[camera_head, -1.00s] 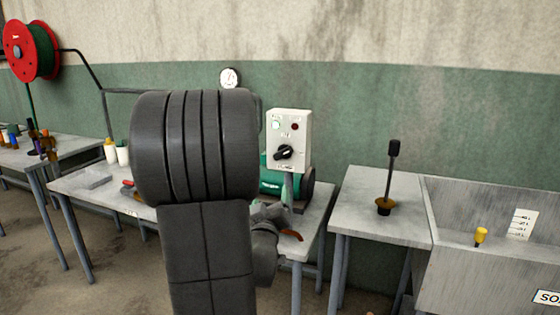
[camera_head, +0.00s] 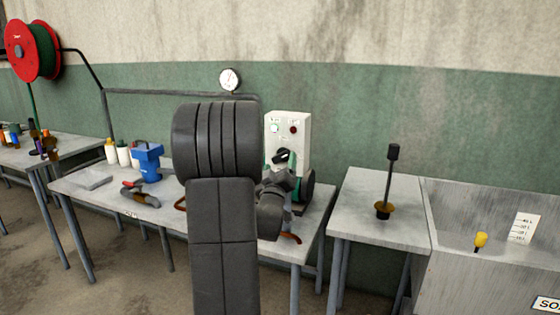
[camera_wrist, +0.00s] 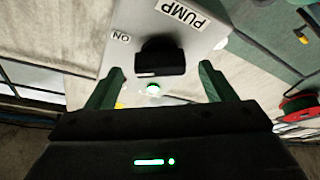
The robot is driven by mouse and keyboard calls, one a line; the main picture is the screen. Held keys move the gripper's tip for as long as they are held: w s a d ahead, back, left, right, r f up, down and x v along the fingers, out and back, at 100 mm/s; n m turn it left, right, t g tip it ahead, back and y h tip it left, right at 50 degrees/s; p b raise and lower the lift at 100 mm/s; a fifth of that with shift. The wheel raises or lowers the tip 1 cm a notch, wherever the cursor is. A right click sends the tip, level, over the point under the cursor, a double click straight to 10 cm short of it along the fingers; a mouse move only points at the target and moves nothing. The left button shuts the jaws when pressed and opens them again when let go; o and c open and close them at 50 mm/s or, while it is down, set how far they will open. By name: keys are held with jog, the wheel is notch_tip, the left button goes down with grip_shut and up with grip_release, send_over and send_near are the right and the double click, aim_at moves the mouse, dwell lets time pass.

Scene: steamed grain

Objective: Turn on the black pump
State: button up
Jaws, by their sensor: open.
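A pale control box (camera_head: 289,125) stands at the back of the middle table, with a pale greenish lamp (camera_head: 275,128), a dark red lamp (camera_head: 293,129) and a black knob (camera_head: 281,154). My gripper is at the knob in the head view, partly covering it. In the wrist view the black knob (camera_wrist: 160,58) sits between the two green fingertips of my open gripper (camera_wrist: 161,70), with gaps on both sides. The PUMP label (camera_wrist: 182,14) and ON label (camera_wrist: 122,37) show there, upside down. The greenish lamp (camera_wrist: 153,89) looks bright. The pump body is mostly hidden behind my arm.
A pressure gauge (camera_head: 229,79) is on the wall pipe. A side table with a lever (camera_head: 390,180) and a grey tank (camera_head: 480,200) are right.

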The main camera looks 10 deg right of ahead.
jog(key=shift+x, duration=0.85)
jog(key=shift+c, duration=0.5)
jog(key=c, duration=0.9)
jog(key=shift+f, duration=0.1)
jog(key=shift+f+b, duration=0.1)
jog(key=shift+b, duration=0.35)
jog(key=shift+a+m+b, duration=0.1)
jog(key=shift+m+b, duration=0.35)
jog(key=shift+m, duration=0.05)
jog(key=m+h+b, duration=0.2)
jog(key=m+b, duration=0.1)
jog(key=m, duration=0.1)
jog(key=m+g+h+b, duration=0.1)
jog(key=m+h+b, duration=0.1)
jog(key=m+b, duration=0.1)
jog(key=shift+w+a+m+g+b, duration=0.15)
jog(key=shift+m+g+b, duration=0.2)
jog(key=shift+m, duration=0.25)
